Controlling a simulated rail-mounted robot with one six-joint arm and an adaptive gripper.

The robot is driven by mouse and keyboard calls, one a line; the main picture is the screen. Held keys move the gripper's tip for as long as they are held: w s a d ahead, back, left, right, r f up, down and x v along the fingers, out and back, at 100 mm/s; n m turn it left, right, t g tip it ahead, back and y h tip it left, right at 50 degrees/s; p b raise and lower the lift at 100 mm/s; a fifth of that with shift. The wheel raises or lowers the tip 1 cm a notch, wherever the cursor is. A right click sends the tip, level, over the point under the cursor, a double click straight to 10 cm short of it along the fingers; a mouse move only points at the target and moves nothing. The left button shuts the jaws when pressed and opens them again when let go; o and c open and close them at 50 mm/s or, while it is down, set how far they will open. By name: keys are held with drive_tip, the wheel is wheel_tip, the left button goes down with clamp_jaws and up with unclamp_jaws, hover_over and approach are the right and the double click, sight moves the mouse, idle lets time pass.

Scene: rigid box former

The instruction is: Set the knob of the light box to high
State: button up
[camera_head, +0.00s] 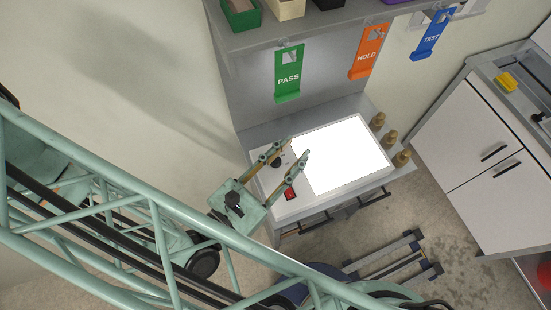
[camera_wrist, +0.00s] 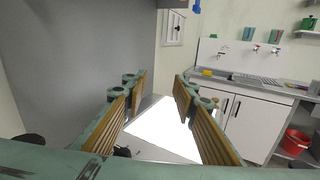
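The light box (camera_head: 346,156) lies on the bench with its large panel glowing white. It also shows between my fingers in the wrist view (camera_wrist: 165,130). Its black knob (camera_head: 277,162) is on the left part of the box, partly covered by one finger of my gripper. A small dark shape low in the wrist view (camera_wrist: 122,152) may be the knob. A red switch (camera_head: 291,195) sits near the box's front left corner. My gripper (camera_head: 299,147) is open and empty over the left part of the box, its fingers spread apart. Height above the knob and the knob's setting cannot be told.
Green PASS (camera_head: 288,76), orange HOLD (camera_head: 367,54) and blue TEST (camera_head: 432,36) tags hang from the shelf above the bench. Several brass-coloured pieces (camera_head: 390,137) stand along the bench's right edge. A white cabinet (camera_head: 486,155) is at the right.

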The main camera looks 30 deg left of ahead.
drive_tip(key=s+a+f+n+y, duration=0.1)
drive_tip(key=f+y, duration=0.1)
drive_tip(key=s+a+f+n+y, duration=0.1)
drive_tip(key=s+a+f+n, duration=0.1)
drive_tip(key=s+a+f+n+y, duration=0.1)
drive_tip(key=s+a+f+y, duration=0.1)
drive_tip(key=shift+a+f+t+y, duration=0.25)
drive_tip(key=shift+f+t+y, duration=0.05)
drive_tip(key=shift+f, duration=0.05)
drive_tip(key=shift+f, duration=0.2)
approach(273, 165)
drive_tip(key=shift+w+p, duration=0.45)
drive_tip(key=shift+w, duration=1.8)
drive_tip(key=shift+w+a+p, duration=0.15)
drive_tip(key=shift+w+p, duration=0.15)
drive_tip(key=shift+w, duration=1.5)
drive_tip(key=shift+w+a+p, duration=0.2)
drive_tip(key=shift+w+p, duration=0.1)
drive_tip(key=shift+w, duration=1.55)
drive_tip(key=c, duration=0.6)
drive_tip(key=shift+o, duration=0.2)
